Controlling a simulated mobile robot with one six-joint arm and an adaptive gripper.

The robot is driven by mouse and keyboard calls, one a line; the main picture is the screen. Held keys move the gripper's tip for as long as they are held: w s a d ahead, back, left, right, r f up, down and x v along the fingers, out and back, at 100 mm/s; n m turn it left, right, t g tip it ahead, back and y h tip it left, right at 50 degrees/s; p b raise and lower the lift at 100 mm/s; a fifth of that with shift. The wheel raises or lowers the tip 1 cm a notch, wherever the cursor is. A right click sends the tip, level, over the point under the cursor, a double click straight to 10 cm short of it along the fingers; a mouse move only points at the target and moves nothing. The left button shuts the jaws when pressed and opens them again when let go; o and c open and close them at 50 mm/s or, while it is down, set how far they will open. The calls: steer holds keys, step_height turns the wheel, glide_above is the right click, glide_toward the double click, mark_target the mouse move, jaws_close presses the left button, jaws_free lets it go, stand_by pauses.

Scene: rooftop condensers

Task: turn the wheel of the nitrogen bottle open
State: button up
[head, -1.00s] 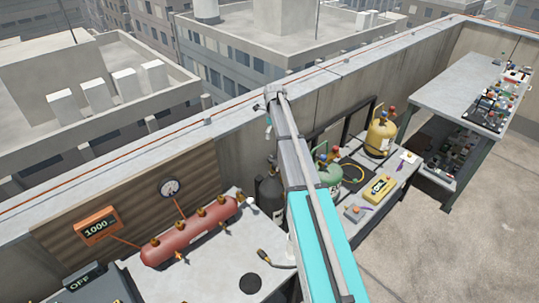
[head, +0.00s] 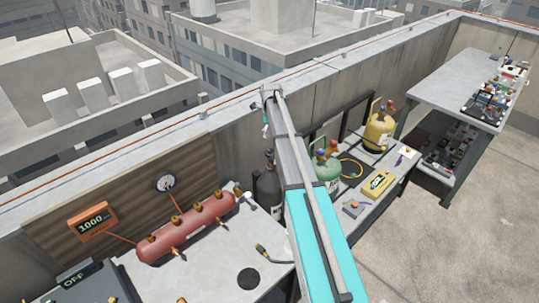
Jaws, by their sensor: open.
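A dark grey bottle (head: 268,188) stands upright between the left bench and my arm; I take it for the nitrogen bottle, though no label is readable. Its valve top shows small, and I cannot make out the wheel or its position. My arm reaches forward from the bottom right and partly covers the space beside the bottle. My gripper (head: 266,131) hangs small at the arm's far end, above the bottle in the picture and apparently apart from it. It is open, with nothing seen in it.
A red manifold (head: 187,228) with brass valves lies on the left bench, near a gauge (head: 165,183) and an orange display (head: 92,221). Green (head: 327,170) and yellow (head: 378,131) bottles stand right of my arm. A parapet wall runs behind. Floor at right is clear.

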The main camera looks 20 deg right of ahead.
mark_target(270, 152)
steer(key=shift+f+b, duration=5.2)
steer(key=shift+f, duration=0.35)
steer(key=c, duration=0.9)
steer(key=shift+a, duration=0.15)
steer(key=shift+c, duration=0.8)
